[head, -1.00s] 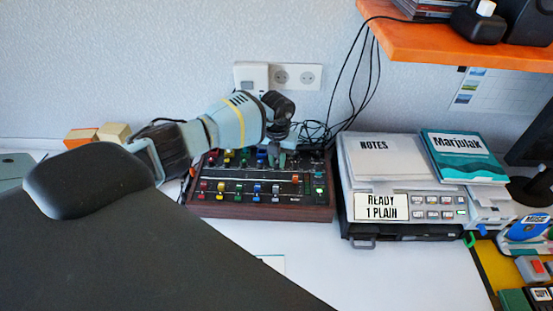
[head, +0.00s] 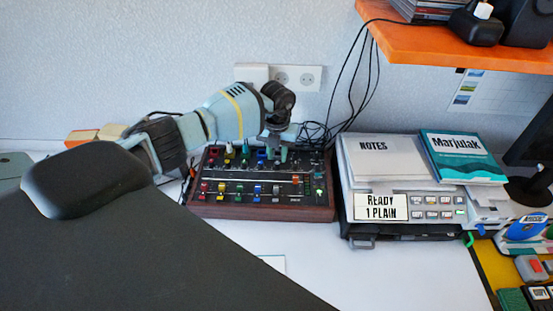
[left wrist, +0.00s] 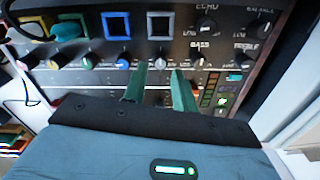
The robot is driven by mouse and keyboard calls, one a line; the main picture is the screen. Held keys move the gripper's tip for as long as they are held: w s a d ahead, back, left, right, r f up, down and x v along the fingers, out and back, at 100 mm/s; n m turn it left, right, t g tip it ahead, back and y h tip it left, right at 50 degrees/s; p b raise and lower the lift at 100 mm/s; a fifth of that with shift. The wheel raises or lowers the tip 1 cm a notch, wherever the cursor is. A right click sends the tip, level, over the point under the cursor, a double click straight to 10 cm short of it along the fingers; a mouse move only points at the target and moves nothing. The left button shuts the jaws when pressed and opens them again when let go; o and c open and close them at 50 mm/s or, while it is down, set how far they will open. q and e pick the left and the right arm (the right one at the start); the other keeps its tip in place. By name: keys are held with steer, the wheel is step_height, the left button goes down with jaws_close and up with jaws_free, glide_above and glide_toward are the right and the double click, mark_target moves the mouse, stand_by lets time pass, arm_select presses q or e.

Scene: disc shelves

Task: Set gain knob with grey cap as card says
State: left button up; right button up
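The mixer (head: 262,213) is a dark box with a wooden rim, standing on the white desk by the wall. Its panel has rows of coloured caps. In the left wrist view, a small knob with a pale grey cap (left wrist: 160,62) shows between my left gripper's green fingertips (left wrist: 160,72). The fingers are apart, with gaps beside the knob; I cannot tell whether either touches it. In the head view my left gripper (head: 277,154) points down over the panel's right half and hides part of it. A white card-like sheet (head: 273,262) lies on the desk, mostly hidden, its writing unseen. My right gripper is out of view.
Right of the mixer stands a grey device (head: 435,207) with a "READY 1 PLAIN" sign, bearing a notes pad (head: 385,160) and a teal book (head: 462,158). Black cables (head: 320,130) lie behind the mixer. An orange shelf (head: 460,45) overhangs at upper right.

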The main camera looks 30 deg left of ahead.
mark_target(277, 163)
arm_select(q)
steer(key=shift+r, duration=2.35)
